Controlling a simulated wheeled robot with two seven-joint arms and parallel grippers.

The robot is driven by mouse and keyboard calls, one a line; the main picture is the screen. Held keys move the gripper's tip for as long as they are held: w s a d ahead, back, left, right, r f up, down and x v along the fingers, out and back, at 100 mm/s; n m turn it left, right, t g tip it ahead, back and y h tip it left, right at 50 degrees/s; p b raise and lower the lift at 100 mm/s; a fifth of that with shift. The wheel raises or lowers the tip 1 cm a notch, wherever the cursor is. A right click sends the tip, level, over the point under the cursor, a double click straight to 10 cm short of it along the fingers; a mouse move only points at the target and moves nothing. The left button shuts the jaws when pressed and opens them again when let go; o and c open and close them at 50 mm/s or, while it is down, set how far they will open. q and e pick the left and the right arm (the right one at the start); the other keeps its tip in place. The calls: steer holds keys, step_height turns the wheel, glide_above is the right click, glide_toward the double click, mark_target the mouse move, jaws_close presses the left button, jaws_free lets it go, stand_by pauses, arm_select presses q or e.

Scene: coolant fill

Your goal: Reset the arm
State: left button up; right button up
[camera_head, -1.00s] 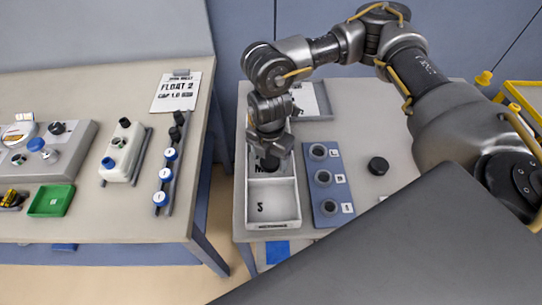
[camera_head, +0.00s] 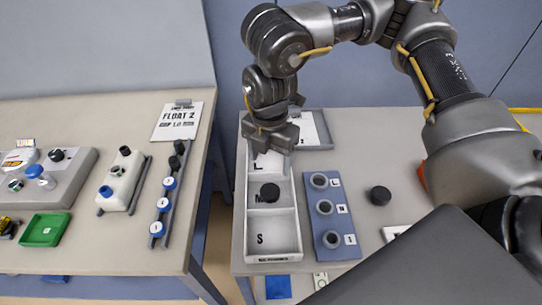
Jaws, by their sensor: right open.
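My right gripper (camera_head: 272,146) hangs open over the far end of the white sectioned tray (camera_head: 272,258), above its L section. It appears empty. A black round cap (camera_head: 269,192) lies in the tray's middle section, marked M, apart from the gripper. The near section, marked S, is empty. The L section is partly hidden behind the gripper. My right arm arches in from the upper right. My left gripper is not in view.
A blue block with several ringed holes (camera_head: 326,242) sits right of the tray. Another black cap (camera_head: 380,195) lies on the table. The left table holds a clipboard marked FLOAT 2 (camera_head: 180,122), a white canister (camera_head: 122,180), a green tray (camera_head: 45,229) and a grey panel. A gap separates the tables.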

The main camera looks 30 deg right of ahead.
steer(key=shift+r, duration=0.3)
